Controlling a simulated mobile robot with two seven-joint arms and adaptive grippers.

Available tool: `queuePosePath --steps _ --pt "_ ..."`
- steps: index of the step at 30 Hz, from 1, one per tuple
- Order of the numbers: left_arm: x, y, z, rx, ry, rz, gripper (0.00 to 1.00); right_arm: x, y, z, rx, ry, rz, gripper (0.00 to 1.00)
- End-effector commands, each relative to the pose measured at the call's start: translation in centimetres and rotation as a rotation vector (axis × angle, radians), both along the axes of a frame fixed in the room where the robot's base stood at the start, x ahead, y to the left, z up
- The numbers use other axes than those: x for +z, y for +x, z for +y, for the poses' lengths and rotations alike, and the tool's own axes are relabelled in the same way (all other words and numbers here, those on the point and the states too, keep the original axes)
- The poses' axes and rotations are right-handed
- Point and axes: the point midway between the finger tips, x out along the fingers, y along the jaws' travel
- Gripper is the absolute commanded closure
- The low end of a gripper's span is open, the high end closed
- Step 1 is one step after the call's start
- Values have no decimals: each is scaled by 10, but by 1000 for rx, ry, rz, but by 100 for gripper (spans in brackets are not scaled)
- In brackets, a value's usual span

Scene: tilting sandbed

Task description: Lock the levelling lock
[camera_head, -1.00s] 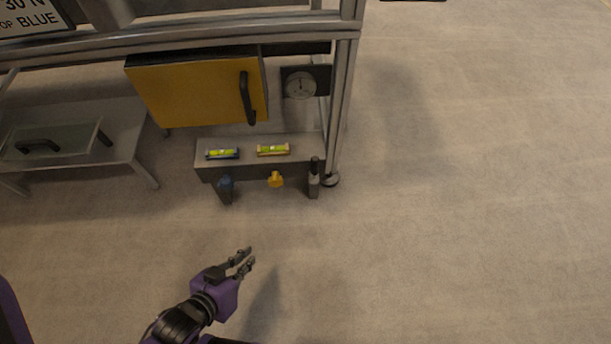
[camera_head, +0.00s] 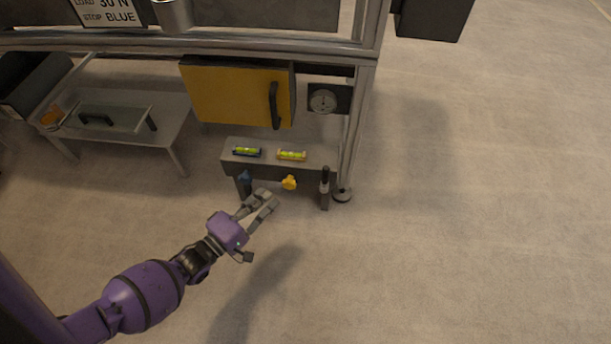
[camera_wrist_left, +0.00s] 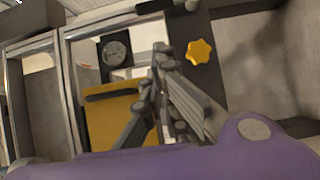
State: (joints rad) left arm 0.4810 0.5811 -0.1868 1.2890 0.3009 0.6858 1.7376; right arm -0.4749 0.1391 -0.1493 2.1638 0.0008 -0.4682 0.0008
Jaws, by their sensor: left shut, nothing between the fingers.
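A grey bench box (camera_head: 279,168) under the frame carries a blue knob (camera_head: 244,180), a yellow knob (camera_head: 289,183) and, at its right end, an upright lever with a dark grip (camera_head: 325,188). The lever appears to be the levelling lock; no label on it is readable. My left gripper (camera_head: 268,198) is shut and empty, in front of the box between the two knobs, to the left of the lever. In the left wrist view its fingers (camera_wrist_left: 163,72) show beside the star-shaped yellow knob (camera_wrist_left: 201,52). Contact cannot be told. My right gripper is not in view.
Two spirit levels, blue (camera_head: 247,151) and yellow (camera_head: 291,155), lie on the box top. A yellow door (camera_head: 235,95) with a black handle and a round dial (camera_head: 323,100) are above. A frame post (camera_head: 360,125) stands right of the lever. The floor in front is clear.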

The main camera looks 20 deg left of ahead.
Motion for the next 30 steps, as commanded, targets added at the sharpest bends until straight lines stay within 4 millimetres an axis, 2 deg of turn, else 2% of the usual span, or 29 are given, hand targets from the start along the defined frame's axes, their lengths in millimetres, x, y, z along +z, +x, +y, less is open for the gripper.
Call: queuePosePath --steps 8,13,17,21,27,30 --pt "0 0 -1 -1 0 1 100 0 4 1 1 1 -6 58" --pt "-1 10 -4 -1 0 0 100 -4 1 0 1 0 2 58" --pt "-1 31 -11 -2 1 -1 100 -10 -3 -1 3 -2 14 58" --pt "-2 61 -20 -1 0 -2 100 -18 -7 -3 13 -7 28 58" --pt "-2 99 -33 -1 0 0 100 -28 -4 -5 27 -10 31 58" --pt "-2 104 -49 -1 -2 1 100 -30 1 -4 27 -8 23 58"
